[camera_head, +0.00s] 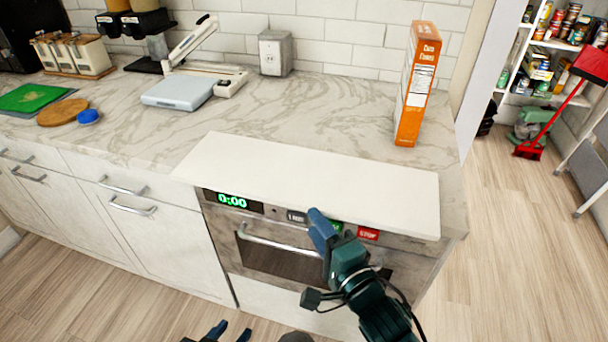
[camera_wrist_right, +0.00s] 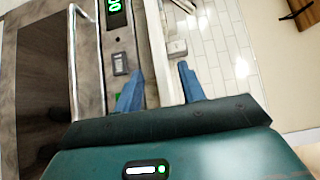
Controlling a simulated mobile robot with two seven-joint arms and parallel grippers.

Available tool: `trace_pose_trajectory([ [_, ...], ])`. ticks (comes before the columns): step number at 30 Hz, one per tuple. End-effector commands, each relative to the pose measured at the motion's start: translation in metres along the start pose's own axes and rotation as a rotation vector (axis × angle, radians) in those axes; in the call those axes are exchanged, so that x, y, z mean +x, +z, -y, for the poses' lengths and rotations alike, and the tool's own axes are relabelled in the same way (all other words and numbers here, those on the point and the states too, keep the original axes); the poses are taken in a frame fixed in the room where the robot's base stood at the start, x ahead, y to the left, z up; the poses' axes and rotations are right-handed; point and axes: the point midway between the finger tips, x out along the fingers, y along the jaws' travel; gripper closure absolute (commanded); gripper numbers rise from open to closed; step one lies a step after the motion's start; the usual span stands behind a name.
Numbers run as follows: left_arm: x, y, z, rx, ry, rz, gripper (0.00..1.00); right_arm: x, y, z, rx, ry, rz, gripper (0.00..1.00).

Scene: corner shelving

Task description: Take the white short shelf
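The white short shelf (camera_head: 310,182) is a flat white board lying on the counter's front edge, above the oven and jutting a little past it. My right gripper (camera_head: 320,225) is at its front edge, near the middle. In the right wrist view my right gripper (camera_wrist_right: 160,85) has its blue fingers spread, with the white shelf's edge (camera_wrist_right: 160,45) between them. I cannot tell whether either finger touches it. My left gripper (camera_head: 230,332) shows only its dark fingertips at the bottom edge, apart and empty, away from the shelf.
An orange cereal box (camera_head: 416,85) stands on the counter behind the shelf's right end. A white scale (camera_head: 178,92) and a green board (camera_head: 32,97) are further left. The oven (camera_head: 285,253) with its handle is below. Open floor (camera_head: 520,260) lies to the right.

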Motion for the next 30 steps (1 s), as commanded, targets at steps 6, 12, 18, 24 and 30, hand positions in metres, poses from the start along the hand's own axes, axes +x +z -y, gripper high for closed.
trace_pose_trajectory([
  [6,0.001,0.005,0.001,-0.007,-0.005,0.013,0.65,0.02,0.0,0.0,0.0,0.001,0.0,0.6],
  [12,0.0,0.003,0.001,-0.013,-0.01,0.016,0.65,0.046,-0.001,0.0,-0.002,0.0,0.0,0.6],
  [18,0.0,0.003,0.004,-0.014,-0.017,0.016,0.65,0.068,0.0,-0.002,0.0,0.002,0.0,0.6],
  [24,0.0,0.003,0.004,-0.013,-0.018,0.017,0.65,0.071,0.0,-0.002,0.0,0.002,0.0,0.6],
  [30,0.0,0.002,0.005,-0.012,-0.017,0.016,0.65,0.07,-0.001,-0.002,0.0,0.002,0.0,0.71],
])
